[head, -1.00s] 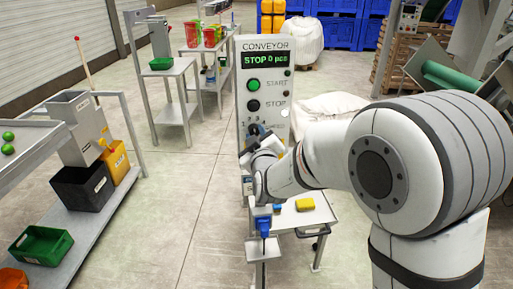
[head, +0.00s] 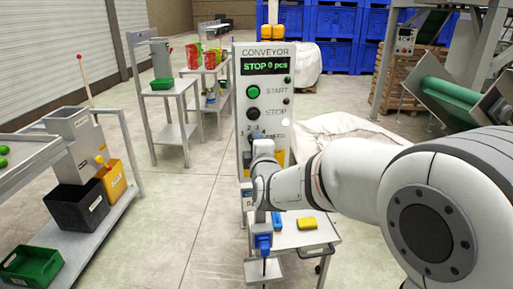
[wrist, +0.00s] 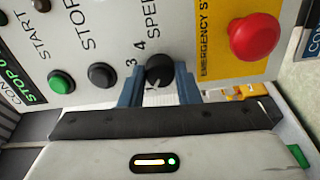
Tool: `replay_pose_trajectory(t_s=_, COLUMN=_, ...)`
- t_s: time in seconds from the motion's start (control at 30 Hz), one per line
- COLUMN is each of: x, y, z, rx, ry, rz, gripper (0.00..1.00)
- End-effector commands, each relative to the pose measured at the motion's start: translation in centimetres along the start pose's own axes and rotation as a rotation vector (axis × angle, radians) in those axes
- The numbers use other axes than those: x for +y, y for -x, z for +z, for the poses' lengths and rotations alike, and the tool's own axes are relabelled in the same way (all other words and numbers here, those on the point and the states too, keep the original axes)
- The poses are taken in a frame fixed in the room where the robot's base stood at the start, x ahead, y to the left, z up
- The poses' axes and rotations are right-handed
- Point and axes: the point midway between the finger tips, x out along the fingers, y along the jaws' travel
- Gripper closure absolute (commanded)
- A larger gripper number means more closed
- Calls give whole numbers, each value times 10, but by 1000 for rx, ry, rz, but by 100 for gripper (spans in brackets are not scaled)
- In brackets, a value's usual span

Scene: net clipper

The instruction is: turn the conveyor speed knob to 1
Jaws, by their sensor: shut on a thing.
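The conveyor control panel (head: 244,115) stands upright ahead of me, and its display (head: 265,66) reads "STOP 0 pcs". In the wrist view the panel appears turned on its side. The black speed knob (wrist: 159,69) sits next to the "SPEED" label, with the digits 3 and 4 readable beside it. A pale mark shows on the knob, but I cannot tell which number it points to. My gripper (wrist: 160,88) is shut on the knob, a blue finger on either side. In the head view my gripper (head: 262,150) hides the knob.
A green start button (wrist: 61,81) and a black stop button (wrist: 102,75) are near the knob. A red emergency stop (wrist: 254,36) on a yellow plate lies on its other side. A small table (head: 307,237) with a yellow item (head: 307,224) stands below the panel.

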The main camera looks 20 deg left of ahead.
Motion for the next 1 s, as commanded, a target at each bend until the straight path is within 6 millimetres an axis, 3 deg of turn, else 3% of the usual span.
replay_pose_trajectory(t_s=0.73, x=0, y=0, z=0, rx=0, ry=89, rz=1, gripper=94)
replay_pose_trajectory(t_s=0.77, x=0, y=0, z=0, rx=0, ry=89, rz=1, gripper=69)
replay_pose_trajectory(t_s=1.0, x=0, y=0, z=0, rx=0, ry=89, rz=0, gripper=50)
